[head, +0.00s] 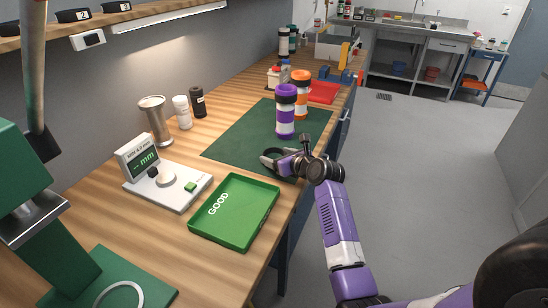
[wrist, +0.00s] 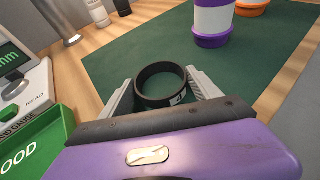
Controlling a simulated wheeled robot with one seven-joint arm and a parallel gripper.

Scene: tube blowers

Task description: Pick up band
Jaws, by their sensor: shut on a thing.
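The band, a black ring with a small white mark on its side, shows in the wrist view (wrist: 160,101). It sits between the two grey fingers of my gripper (wrist: 160,82), which are shut on its sides. In the head view my gripper (head: 274,160) is at the near edge of the dark green mat (head: 232,146). There the band is small and hard to tell from the fingers. I cannot tell whether the band still touches the mat.
A purple-and-white tube (head: 285,112) and an orange-and-white one (head: 300,85) stand beyond the gripper. A green GOOD tray (head: 252,222) and a measuring device (head: 186,196) are to the left. The mat's left part is clear.

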